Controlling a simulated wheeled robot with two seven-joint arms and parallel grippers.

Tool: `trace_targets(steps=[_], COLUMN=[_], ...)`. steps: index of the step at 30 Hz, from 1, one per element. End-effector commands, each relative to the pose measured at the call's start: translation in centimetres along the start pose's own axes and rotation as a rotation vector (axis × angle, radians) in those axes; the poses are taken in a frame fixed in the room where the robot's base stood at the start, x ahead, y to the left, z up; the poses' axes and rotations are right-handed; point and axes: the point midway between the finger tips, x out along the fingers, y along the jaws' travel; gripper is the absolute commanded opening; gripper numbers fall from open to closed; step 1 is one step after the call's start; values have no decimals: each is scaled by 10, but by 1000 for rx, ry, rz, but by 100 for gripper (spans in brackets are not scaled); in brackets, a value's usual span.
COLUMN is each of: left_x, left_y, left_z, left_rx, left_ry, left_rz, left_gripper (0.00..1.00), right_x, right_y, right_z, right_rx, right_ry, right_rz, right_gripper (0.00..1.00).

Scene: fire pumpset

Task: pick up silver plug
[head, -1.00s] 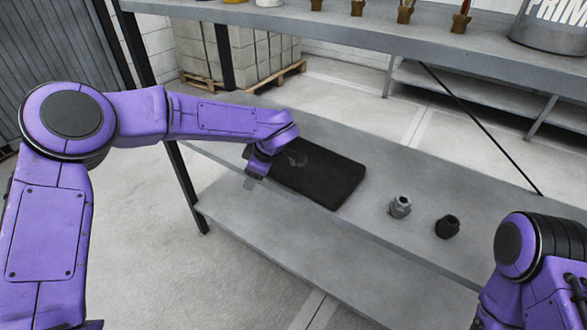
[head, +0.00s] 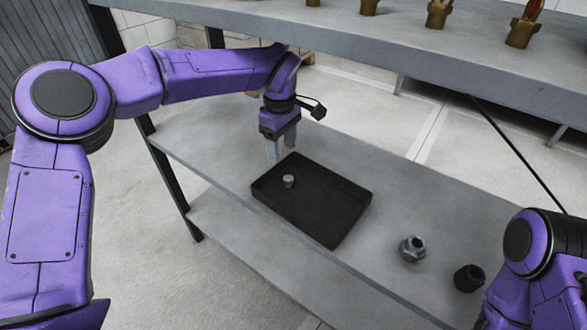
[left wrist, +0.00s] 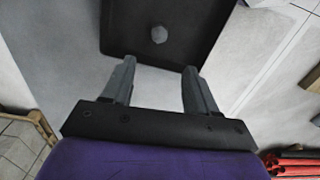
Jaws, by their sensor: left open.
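A small silver plug (head: 288,181) stands in the black tray (head: 325,212), near its left corner, on the shelf. It also shows in the left wrist view (left wrist: 159,34), ahead of the fingertips and between their lines. My left gripper (head: 281,150) is open and empty, pointing down just behind the tray's far left edge. Its two fingers show apart in the left wrist view (left wrist: 158,68), with nothing between them. The plug is not touched. My right gripper is out of view; only part of my right arm shows at the right edge.
A silver hex fitting (head: 412,249) and a black fitting (head: 468,278) stand on the grey shelf (head: 390,190) right of the tray. An upper shelf (head: 400,45) holding several brass fittings runs above and behind. The shelf between tray and silver fitting is clear.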

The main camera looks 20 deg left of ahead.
Motion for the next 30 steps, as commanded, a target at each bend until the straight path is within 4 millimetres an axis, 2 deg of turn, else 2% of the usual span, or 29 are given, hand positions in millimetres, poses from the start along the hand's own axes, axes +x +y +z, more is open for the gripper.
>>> trace_targets(steps=[6, 11, 18, 21, 26, 27, 29, 30], left_x=[39, 57, 98, 104, 105, 105, 105, 104], left_y=[0, 2, 6, 6, 6, 6, 6, 6], left_z=[2, 3, 9, 9, 9, 9, 9, 9], left_rx=[3, 3, 1, -1, -1, -1, -1, -1], left_ry=[0, 1, 1, 1, 1, 1, 1, 1], left_rz=[-5, -3, -3, -2, -1, -1, -1, -1], left_gripper=[58, 58, 58, 58, 58, 55, 36, 23], right_x=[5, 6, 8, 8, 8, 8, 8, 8], right_y=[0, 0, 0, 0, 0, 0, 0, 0], right_z=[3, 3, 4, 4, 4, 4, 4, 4], right_rx=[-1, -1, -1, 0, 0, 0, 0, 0], right_ry=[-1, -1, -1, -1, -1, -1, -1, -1], right_rz=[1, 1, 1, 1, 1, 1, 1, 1], right_gripper=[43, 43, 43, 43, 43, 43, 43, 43])
